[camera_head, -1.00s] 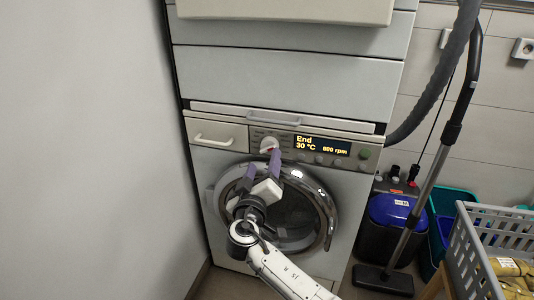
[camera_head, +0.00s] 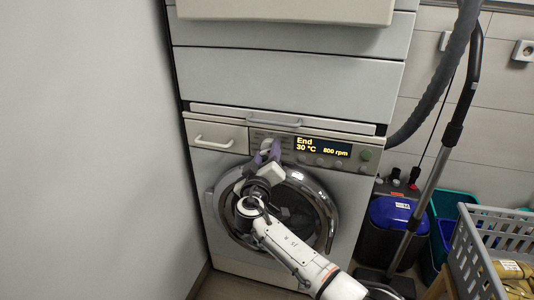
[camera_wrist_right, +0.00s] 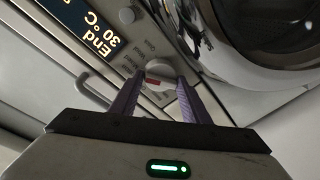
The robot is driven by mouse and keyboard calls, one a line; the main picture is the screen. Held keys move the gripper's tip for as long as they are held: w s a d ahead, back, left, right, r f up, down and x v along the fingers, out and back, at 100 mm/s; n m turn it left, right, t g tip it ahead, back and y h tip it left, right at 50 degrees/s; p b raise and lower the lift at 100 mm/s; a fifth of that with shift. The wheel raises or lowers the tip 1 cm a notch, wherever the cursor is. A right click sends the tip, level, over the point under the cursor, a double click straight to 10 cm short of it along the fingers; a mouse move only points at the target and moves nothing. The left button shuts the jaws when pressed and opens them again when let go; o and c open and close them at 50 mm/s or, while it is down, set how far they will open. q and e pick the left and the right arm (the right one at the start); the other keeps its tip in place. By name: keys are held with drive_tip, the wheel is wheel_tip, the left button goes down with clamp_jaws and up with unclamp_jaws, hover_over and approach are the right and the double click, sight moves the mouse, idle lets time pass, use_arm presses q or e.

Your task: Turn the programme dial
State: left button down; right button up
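The programme dial (camera_wrist_right: 160,70) is a round white knob with a red mark, on the front panel of the lower machine. In the head view it is mostly hidden behind the purple fingers of my right gripper (camera_head: 267,151). In the right wrist view the right gripper (camera_wrist_right: 161,78) has one finger on each side of the dial, with the tips close against its edges; it looks shut on it. The display (camera_head: 322,147) right of the dial reads End, 30 °C, 800 rpm. My left gripper is not in view.
The round door (camera_head: 318,205) lies below the panel, behind my right arm. A drawer (camera_head: 215,136) with a handle is left of the dial. A vacuum cleaner tube (camera_head: 440,150), a blue-lidded bin (camera_head: 390,211) and a grey basket (camera_head: 490,240) stand at the right.

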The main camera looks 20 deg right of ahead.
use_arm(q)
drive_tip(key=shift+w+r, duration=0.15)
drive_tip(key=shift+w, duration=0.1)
use_arm(e)
drive_tip(key=shift+n, duration=0.4)
drive_tip(key=shift+r+n+p, duration=0.1)
drive_tip(key=shift+n+p, duration=0.25)
drive_tip(key=shift+n, duration=0.25)
drive_tip(key=shift+r+n+g+p, duration=0.1)
drive_tip(key=shift+n+g+p, duration=0.3)
drive_tip(key=shift+n, duration=0.8)
drive_tip(key=n+p, duration=0.2)
drive_tip(key=n, duration=0.2)
drive_tip(key=shift+w+g, duration=0.1)
drive_tip(key=shift+g, duration=0.3)
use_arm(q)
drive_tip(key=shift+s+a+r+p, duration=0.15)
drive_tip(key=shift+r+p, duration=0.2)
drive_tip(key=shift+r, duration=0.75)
use_arm(e)
drive_tip(key=shift+a+n, duration=0.1)
drive_tip(key=shift+n, duration=1.3)
drive_tip(key=o, duration=1)
